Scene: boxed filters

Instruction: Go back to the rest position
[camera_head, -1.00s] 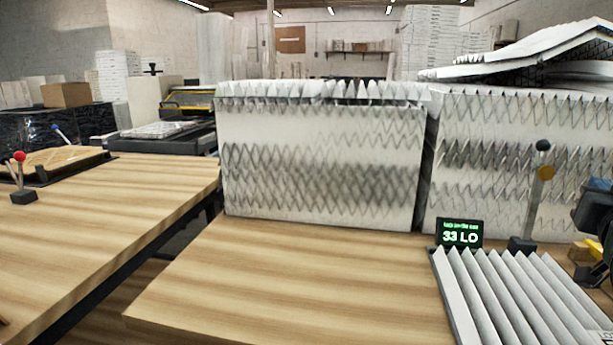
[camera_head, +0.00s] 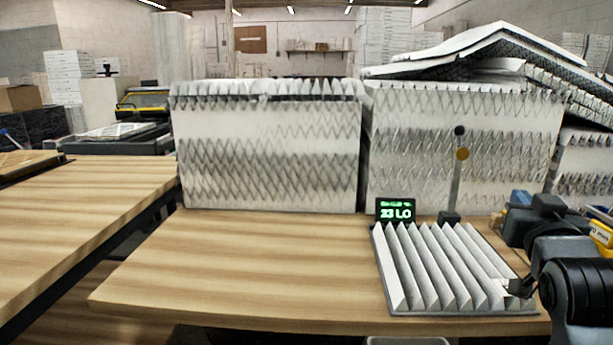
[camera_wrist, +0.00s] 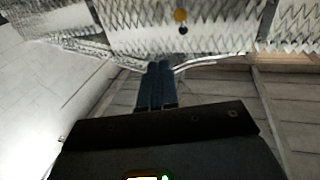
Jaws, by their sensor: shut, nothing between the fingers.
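My gripper (camera_wrist: 158,75) shows in the wrist view as two blue-grey fingers held together, with nothing between them. The fingers are clear of any object, with the pleated white stacks beyond them; this view looks upside down. In the head view my dark arm (camera_head: 588,290) is at the right edge, beside the pleated filter; I cannot clearly make out the fingertips there. The white pleated filter (camera_head: 440,265) lies in a dark frame on the right of the wooden table (camera_head: 240,270).
A green-lit display (camera_head: 395,211) and an upright lever (camera_head: 457,180) stand behind the filter. Large filter stacks (camera_head: 270,150) line the table's back. The table's left and middle are clear. A second wooden table (camera_head: 80,205) stands left, across a gap.

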